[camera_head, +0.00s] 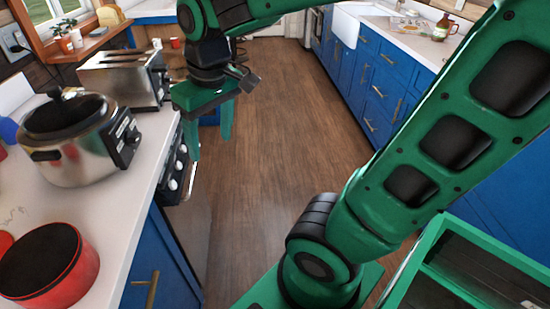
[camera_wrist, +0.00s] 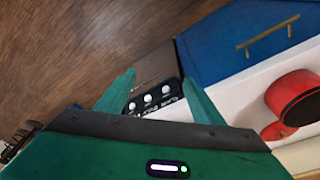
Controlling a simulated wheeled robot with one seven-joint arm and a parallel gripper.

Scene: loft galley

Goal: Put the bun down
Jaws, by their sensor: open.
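I make out no bun in either view. My gripper (camera_head: 210,135) is open above the floor, beside the front of the left counter and the stove. Its two fingers also show in the wrist view (camera_wrist: 159,80), spread apart with nothing between them. In the wrist view, the stove's dark knob panel (camera_wrist: 155,99) lies behind the fingers.
The left white counter (camera_head: 128,218) holds a red pot (camera_head: 68,290), a steel cooker (camera_head: 75,160) and a toaster (camera_head: 120,82). A red vessel with a handle (camera_wrist: 292,95) shows in the wrist view. The wooden floor (camera_head: 270,150) between the counters is clear.

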